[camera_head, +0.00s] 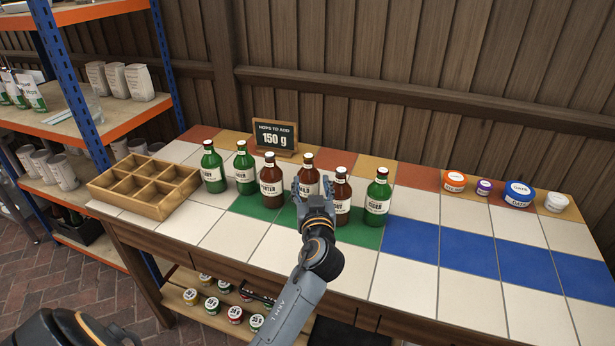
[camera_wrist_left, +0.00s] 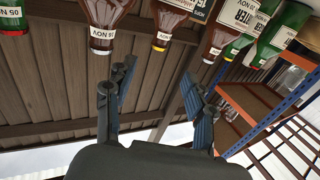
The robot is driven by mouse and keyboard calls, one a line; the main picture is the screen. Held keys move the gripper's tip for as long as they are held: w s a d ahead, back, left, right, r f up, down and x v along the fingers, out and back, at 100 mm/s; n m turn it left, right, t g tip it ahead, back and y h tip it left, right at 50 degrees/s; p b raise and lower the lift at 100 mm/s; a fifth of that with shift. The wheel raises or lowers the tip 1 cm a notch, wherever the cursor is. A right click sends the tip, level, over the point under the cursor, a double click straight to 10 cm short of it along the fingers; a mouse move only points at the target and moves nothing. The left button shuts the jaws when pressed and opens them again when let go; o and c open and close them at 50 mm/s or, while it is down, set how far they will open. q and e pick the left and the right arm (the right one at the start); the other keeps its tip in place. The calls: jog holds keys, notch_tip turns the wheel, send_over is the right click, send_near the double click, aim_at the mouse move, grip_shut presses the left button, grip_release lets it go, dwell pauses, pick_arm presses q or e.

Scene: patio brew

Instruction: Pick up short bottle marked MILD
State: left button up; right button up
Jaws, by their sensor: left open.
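The short brown bottle marked MILD (camera_head: 308,175) stands upright among the row of bottles on the tiled table; its label is partly covered by my gripper in the head view. My left gripper (camera_head: 311,188) is open and empty in front of it, fingers pointing toward the row. In the left wrist view, which is upside down, the open fingers (camera_wrist_left: 155,90) show below the bottle necks, and a brown bottle (camera_wrist_left: 165,22) that seems to be the MILD one hangs between them near the top edge. No bottle is visibly touched. My right gripper is out of view.
Brown bottles stand close on both sides, one marked PORTER (camera_head: 271,182) and a stout-like one (camera_head: 341,190). A green cider bottle (camera_head: 377,195) is farther right. A wooden crate (camera_head: 150,208), a hops sign (camera_head: 275,137) and several tubs (camera_head: 518,193) are around. The front right tiles are clear.

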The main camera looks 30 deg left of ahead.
aim_at(309, 158)
pick_arm(q)
jog(key=x, duration=1.2)
jog(key=shift+w+a+r, duration=0.15)
jog(key=shift+w+a, duration=0.05)
jog(key=shift+w, duration=0.1)
grip_shut()
jog(key=shift+r, duration=0.15)
